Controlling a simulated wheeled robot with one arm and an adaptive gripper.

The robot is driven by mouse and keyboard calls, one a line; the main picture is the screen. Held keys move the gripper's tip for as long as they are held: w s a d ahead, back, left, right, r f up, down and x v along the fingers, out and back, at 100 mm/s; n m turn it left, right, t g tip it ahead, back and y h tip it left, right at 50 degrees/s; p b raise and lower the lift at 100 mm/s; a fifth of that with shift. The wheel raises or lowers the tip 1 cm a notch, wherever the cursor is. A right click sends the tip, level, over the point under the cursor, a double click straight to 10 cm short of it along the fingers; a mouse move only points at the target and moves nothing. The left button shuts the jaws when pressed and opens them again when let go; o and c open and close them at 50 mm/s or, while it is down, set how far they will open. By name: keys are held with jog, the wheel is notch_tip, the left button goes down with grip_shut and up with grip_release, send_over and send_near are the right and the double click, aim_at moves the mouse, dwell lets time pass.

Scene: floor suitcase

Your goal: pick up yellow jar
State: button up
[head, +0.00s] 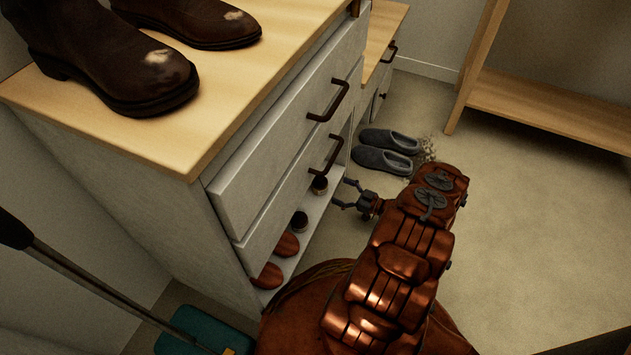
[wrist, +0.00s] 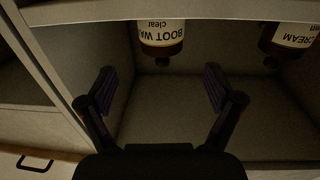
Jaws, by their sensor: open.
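Two small dark jars stand in the low open compartment of the cabinet. In the wrist view, which appears upside down, one jar (wrist: 162,35) has a white label reading "BOOT WA… clear"; the other jar (wrist: 290,40), at the right edge, reads "CREAM". In the head view they are the far jar (head: 319,185) and the near jar (head: 299,221). Neither looks plainly yellow in this dim light. My gripper (head: 344,193) is open and empty at the compartment's opening. In the wrist view its fingertips (wrist: 160,84) are spread, with the BOOT WA jar beyond them, centred between, not touched.
Brown shoes (head: 287,245) share the compartment, nearer the camera. Drawers with dark handles (head: 329,101) sit above it. Grey slippers (head: 385,150) lie on the floor beyond my gripper. Boots (head: 110,55) stand on the cabinet top.

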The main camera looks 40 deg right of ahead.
aim_at(321, 182)
jog(key=shift+b+x, duration=0.95)
jog(key=shift+x, duration=0.95)
jog(key=shift+r+b+x, duration=0.2)
jog(key=shift+b+x, duration=0.15)
jog(key=shift+x, duration=0.5)
jog(key=shift+r+b+x, duration=0.15)
jog(key=shift+b+x, duration=0.2)
jog(key=shift+x, duration=0.5)
jog(key=shift+s+a, duration=0.1)
jog(key=shift+a, duration=0.1)
jog(key=c, duration=1.7)
jog(key=shift+o, duration=0.2)
